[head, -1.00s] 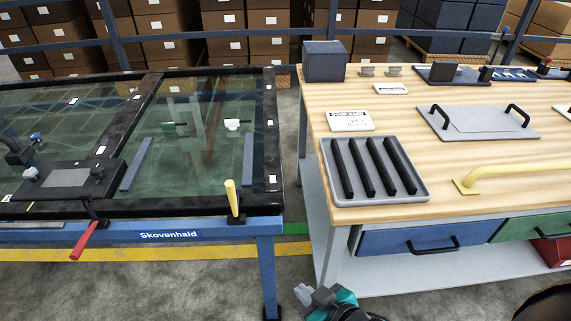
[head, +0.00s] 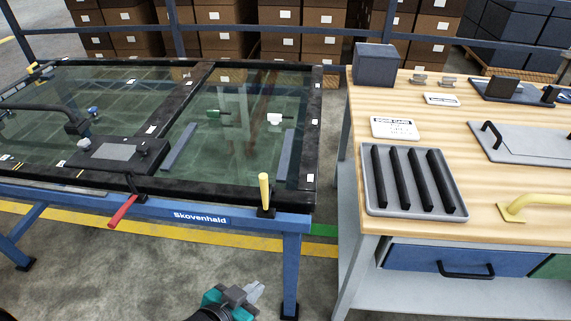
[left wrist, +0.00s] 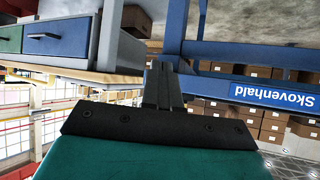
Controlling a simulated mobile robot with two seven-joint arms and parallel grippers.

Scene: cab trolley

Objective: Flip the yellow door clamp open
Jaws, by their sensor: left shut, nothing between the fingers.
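The yellow door clamp (head: 265,192) stands at the front right corner of the black door frame (head: 225,193) on the blue table. Its yellow handle points up, and its dark base sits on the frame edge. My left gripper (head: 254,291) is low at the bottom of the head view, in front of the table and apart from the clamp. Its grey fingers are together and empty, which also shows in the left wrist view (left wrist: 163,85). The clamp cannot be made out in the wrist view. My right gripper is out of view.
A red-handled clamp (head: 123,211) sits further left on the frame's front edge. A wooden-topped workbench (head: 370,225) stands to the right, with a grey ribbed tray (head: 463,211) and a blue drawer (head: 415,258). A blue table leg (head: 291,270) is right of my left gripper.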

